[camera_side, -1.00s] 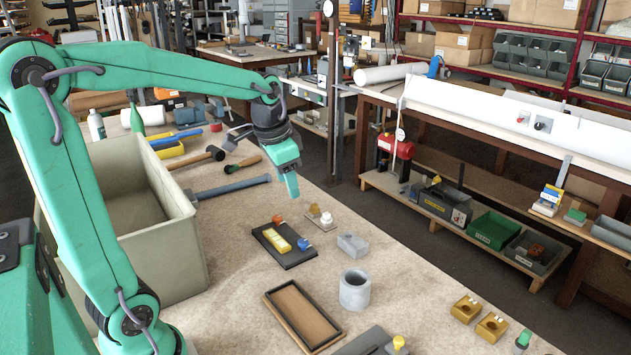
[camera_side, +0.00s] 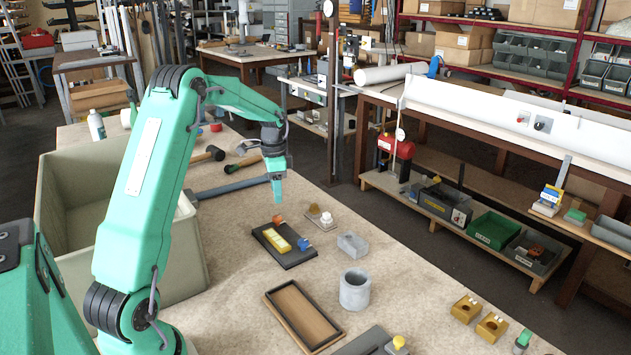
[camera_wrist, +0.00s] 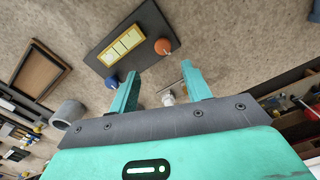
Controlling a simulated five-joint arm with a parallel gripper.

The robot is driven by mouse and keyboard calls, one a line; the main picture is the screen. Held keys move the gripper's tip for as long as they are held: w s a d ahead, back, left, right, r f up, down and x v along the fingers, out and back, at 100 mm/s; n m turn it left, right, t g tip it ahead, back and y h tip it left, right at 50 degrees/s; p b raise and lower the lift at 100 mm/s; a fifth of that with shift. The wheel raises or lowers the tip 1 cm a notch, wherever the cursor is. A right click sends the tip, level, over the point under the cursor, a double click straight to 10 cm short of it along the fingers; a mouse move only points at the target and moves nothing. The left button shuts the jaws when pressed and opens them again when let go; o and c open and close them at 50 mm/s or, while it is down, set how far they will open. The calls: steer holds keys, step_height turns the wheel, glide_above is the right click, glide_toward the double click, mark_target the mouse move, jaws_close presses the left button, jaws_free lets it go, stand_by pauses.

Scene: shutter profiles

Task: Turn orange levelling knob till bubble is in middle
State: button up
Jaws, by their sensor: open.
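The orange levelling knob (camera_side: 277,220) sits at the far edge of a dark plate (camera_side: 292,259) on the bench. A yellow level (camera_side: 277,240) lies on that plate, and a blue knob (camera_side: 303,244) is at its right edge. My gripper (camera_side: 277,198) points down, apart from and above the orange knob. In the wrist view my gripper (camera_wrist: 160,68) is open and empty, its fingers straddling the line toward the orange knob (camera_wrist: 162,46), which lies beyond the tips. The yellow level (camera_wrist: 119,46) shows pale windows, but I cannot make out the bubble.
A white knob on a small plate (camera_side: 326,217) stands close right of the levelling plate. A grey block (camera_side: 352,244), a grey cup (camera_side: 355,290) and a brown tray (camera_side: 303,316) lie nearer. A large bin (camera_side: 65,195) is at left.

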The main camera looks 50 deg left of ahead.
mark_target(277, 217)
steer(key=shift+a+f, duration=0.4)
steer(key=shift+f, duration=0.15)
steer(key=shift+f, duration=3.75)
steer(key=c, duration=1)
